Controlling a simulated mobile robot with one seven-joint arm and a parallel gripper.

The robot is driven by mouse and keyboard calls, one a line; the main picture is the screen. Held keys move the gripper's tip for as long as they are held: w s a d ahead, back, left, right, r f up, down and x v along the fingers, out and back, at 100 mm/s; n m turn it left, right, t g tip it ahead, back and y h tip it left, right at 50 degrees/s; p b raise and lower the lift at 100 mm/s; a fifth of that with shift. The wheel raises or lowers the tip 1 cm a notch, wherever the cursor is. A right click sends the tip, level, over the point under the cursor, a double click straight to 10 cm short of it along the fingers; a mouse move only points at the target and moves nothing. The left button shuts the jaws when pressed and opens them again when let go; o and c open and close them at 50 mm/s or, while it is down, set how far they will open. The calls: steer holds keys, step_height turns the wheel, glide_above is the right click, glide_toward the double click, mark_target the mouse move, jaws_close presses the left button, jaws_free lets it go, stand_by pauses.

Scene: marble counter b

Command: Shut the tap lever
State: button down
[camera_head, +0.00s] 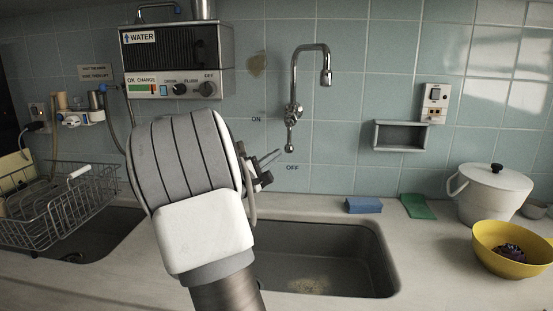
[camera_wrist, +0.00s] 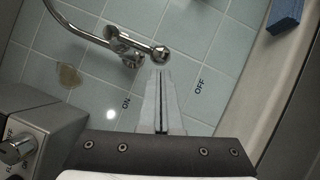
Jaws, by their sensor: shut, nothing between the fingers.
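The chrome tap (camera_head: 296,85) is fixed to the tiled wall above the right sink. Its lever (camera_head: 291,137) ends in a round knob and hangs downward, pointing roughly toward the OFF label (camera_head: 292,167); the ON label (camera_head: 256,119) is up to the left. My gripper (camera_head: 277,156) is left of and slightly below the knob in the head view. In the wrist view, the fingers of my gripper (camera_wrist: 160,76) are together and empty. Their tips end just short of the lever's knob (camera_wrist: 160,55) in the picture; I cannot tell whether they touch.
A blue sponge (camera_head: 363,205), green pad (camera_head: 416,206), white pot (camera_head: 490,192) and yellow bowl (camera_head: 510,250) stand on the counter at right. The right sink (camera_head: 325,250) is open below.

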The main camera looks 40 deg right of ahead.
steer(key=w+p+v, duration=0.1)
steer(key=w+v, duration=0.1)
steer(key=v, duration=1)
steer(key=shift+a+f+t, duration=0.25)
steer(key=shift+a+t, duration=0.05)
